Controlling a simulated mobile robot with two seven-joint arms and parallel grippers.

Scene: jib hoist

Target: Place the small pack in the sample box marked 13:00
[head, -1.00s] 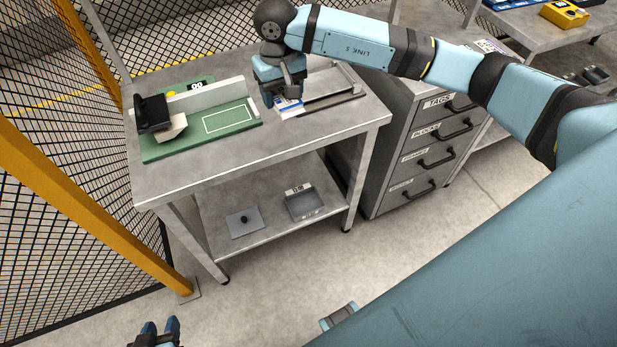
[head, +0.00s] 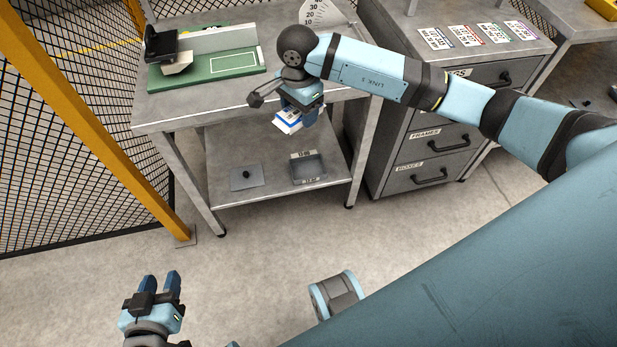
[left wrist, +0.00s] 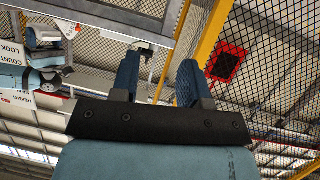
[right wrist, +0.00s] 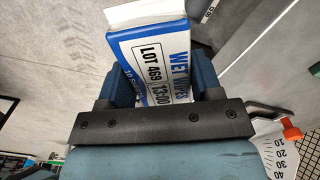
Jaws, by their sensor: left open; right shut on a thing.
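The small pack (head: 287,122) is white and blue. In the right wrist view the pack (right wrist: 150,55) reads "LOT 469" and "13:00". My right gripper (head: 300,112) is shut on it and holds it in front of the workbench's front edge, above the lower shelf. My left gripper (head: 161,284) is open and empty at lower left.
The workbench (head: 190,109) top overhangs the shelf and carries a green board (head: 207,69) with a black-handled device. A drawer cabinet (head: 425,150) stands to the right, with several cards on top. A yellow post (head: 90,110) and mesh fence stand left.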

